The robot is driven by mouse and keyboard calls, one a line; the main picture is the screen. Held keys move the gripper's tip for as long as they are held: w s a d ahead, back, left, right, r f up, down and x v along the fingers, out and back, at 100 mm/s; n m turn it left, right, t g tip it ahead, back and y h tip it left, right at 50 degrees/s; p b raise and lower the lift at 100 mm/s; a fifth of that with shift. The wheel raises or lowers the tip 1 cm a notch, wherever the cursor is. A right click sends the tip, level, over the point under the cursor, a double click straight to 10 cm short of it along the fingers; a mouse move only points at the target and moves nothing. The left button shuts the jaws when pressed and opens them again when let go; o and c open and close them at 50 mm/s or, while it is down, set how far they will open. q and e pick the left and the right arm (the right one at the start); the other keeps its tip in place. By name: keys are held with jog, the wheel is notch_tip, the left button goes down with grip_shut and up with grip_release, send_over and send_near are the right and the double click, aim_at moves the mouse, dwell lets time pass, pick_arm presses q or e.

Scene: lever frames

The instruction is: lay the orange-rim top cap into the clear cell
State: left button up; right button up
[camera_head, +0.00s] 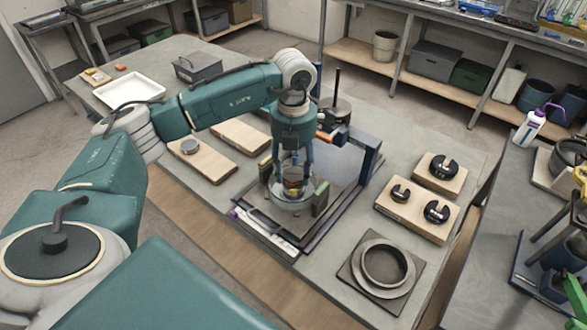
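My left gripper (293,180) points straight down over a press-like fixture (270,219) in the middle of the table. Its two blue-grey fingers stand on either side of a small dark round part with an orange band (293,173), which looks like the orange-rim top cap. A pale round rim below it (293,205) seems to be the clear cell. The cap is at or just above this rim; whether it touches, and whether the fingers press on it, is too small to tell. My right gripper is not in view.
The fixture has a dark blue upright (367,160) close on the right of the gripper. Wooden boards (203,160) lie to the left. Blocks with black slotted rings (418,208) and a grey ring on a plate (383,264) lie to the right. A white tray (130,90) is far left.

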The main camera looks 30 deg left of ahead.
pick_arm(q)
jog(key=o, duration=0.5)
notch_tip(320, 180, up, 12)
dwell(0.4)
jog(key=shift+s, duration=0.1)
